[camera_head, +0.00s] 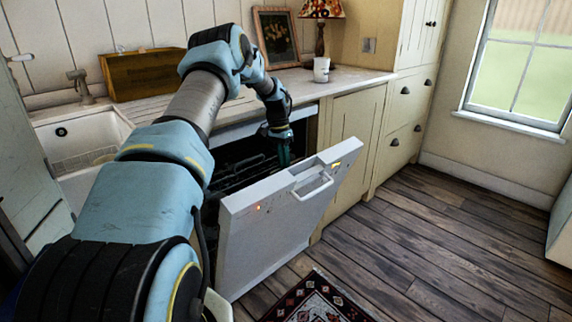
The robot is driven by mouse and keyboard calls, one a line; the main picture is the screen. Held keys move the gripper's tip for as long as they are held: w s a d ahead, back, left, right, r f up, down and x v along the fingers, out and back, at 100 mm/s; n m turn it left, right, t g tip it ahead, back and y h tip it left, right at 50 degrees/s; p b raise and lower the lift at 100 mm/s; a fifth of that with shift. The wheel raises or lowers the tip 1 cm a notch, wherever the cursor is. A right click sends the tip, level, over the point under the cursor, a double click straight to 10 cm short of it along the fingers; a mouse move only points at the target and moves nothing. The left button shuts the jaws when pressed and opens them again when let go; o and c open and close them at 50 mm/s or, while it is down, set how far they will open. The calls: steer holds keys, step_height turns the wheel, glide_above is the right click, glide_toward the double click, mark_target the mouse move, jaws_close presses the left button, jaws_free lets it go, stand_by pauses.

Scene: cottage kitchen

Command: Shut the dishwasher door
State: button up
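The white dishwasher door (262,243) is partly open, tilted outward from the top. Its top edge carries a handle (313,187) and small indicator lights. Behind it the dark inside of the dishwasher (233,150) shows, with part of a rack. My gripper (284,158) points down at the opening, behind the door's top edge as seen here. It is small and dark against the inside, so I cannot tell whether its fingers are open or shut, or whether it touches the door. My arm hides the left part of the opening.
The counter (345,82) above holds a white mug (321,69), a lamp (321,22), a picture frame (277,38) and a wooden box (143,73). A sink (85,140) is at left. A patterned rug (318,302) lies before the door. Wooden floor (440,235) is clear at right.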

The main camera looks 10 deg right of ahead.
steer(key=o, duration=0.4)
steer(key=shift+w+d+r, duration=0.1)
steer(key=shift+r, duration=0.05)
